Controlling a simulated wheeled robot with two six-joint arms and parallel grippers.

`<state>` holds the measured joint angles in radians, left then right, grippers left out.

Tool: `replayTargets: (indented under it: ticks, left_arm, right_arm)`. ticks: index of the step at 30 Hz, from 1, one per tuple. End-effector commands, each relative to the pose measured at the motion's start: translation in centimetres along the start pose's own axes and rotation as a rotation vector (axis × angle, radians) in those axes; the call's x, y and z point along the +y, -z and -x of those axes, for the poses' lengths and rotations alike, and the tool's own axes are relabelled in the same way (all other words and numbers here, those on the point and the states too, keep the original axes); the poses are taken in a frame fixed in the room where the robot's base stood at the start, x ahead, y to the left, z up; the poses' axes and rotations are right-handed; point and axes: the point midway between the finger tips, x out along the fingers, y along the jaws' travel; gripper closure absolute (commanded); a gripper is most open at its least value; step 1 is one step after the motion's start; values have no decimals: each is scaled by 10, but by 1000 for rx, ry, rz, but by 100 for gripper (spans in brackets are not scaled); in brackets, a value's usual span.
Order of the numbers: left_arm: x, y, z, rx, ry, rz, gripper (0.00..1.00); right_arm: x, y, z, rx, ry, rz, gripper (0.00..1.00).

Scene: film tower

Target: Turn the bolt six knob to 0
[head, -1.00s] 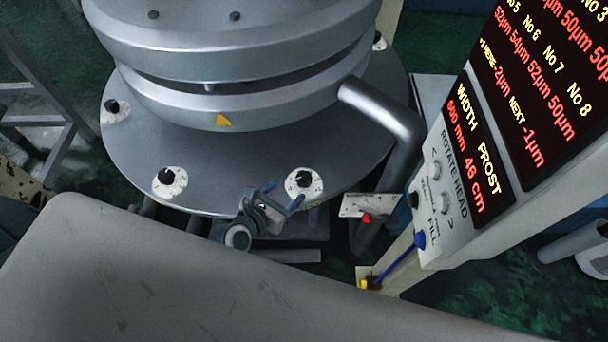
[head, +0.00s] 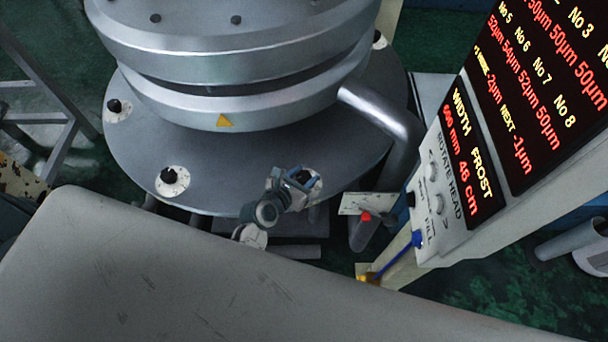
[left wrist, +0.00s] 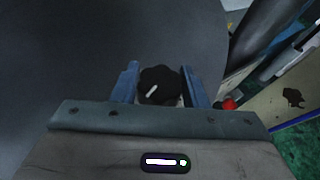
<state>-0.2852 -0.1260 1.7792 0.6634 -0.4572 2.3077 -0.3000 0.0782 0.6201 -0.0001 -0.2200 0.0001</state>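A black knob (left wrist: 160,84) with a white pointer mark sits on the grey round plate; in the left wrist view its mark lies towards the lower left. In the head view its white dial (head: 317,188) is partly covered by my left gripper (head: 299,180). The blue fingers of my left gripper stand on either side of the knob in the left wrist view, with narrow gaps showing. No number is legible on the dial, so I cannot tell which bolt it is. My right gripper is out of view.
Other knobs stand at the plate's left (head: 115,107) and front left (head: 170,178). A bent metal pipe (head: 385,112) and a control panel (head: 437,200) with red readouts are on the right. A grey surface (head: 180,265) fills the foreground.

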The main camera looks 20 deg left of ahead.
Motion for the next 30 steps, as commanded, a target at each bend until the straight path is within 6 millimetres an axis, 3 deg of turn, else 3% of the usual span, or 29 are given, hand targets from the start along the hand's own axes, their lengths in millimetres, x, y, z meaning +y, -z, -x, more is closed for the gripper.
replayTargets:
  ticks: [1,3,16,30]
  left_arm:
    - [0,0,0,0,0,0,70]
    - [0,0,0,0,0,0,84]
    - [1,1,0,3,77,-33,84]
    - [2,0,-1,16,444,-185,84]
  right_arm:
    - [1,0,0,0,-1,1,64]
    - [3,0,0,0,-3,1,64]
    - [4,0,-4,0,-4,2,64]
    - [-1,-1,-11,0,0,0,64]
